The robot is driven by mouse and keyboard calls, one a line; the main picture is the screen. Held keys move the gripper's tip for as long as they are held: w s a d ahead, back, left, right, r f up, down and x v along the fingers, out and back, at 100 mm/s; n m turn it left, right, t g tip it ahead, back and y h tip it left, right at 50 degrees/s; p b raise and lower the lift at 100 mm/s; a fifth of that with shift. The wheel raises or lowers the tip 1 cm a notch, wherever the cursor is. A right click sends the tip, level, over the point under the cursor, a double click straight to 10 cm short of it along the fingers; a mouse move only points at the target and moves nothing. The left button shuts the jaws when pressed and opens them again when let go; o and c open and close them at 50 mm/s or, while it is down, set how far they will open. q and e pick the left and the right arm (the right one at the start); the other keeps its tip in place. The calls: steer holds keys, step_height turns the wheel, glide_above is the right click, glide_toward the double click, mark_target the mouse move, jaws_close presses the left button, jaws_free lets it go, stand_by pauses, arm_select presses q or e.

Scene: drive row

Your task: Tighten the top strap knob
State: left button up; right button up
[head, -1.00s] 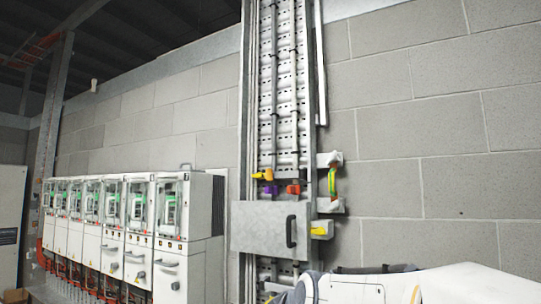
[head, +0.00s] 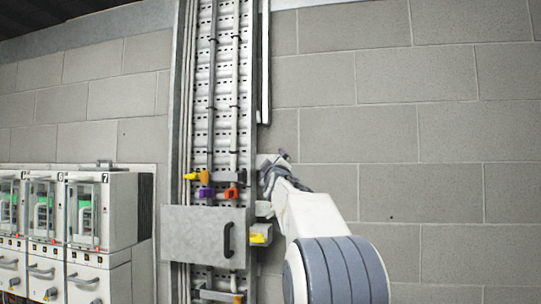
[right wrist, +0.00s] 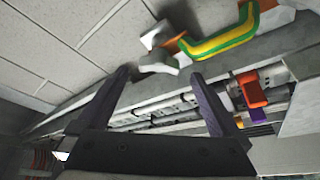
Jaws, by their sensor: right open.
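The green-and-yellow strap (right wrist: 222,38) runs from a metal block at the right side of the cable tray in the right wrist view. A small pale grey knob (right wrist: 158,66) sits by the strap's end, between and just beyond my fingertips; I take it for the top strap knob. My right gripper (right wrist: 160,76) is open, with one dark finger to each side of the knob and no clear contact. In the head view my right gripper (head: 272,168) is at the tray's right edge and hides the strap and the knob. My left gripper is not in view.
The vertical cable tray (head: 215,100) carries yellow, purple and orange clamps. A grey metal box (head: 203,232) with a black handle juts out below, beside a yellow part (head: 261,235). A row of white drive cabinets (head: 101,215) stands left. The block wall at right is bare.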

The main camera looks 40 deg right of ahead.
mark_target(272, 160)
steer(key=p+x, duration=0.2)
steer(key=x, duration=0.2)
steer(key=shift+d, duration=0.1)
steer(key=c, duration=1.4)
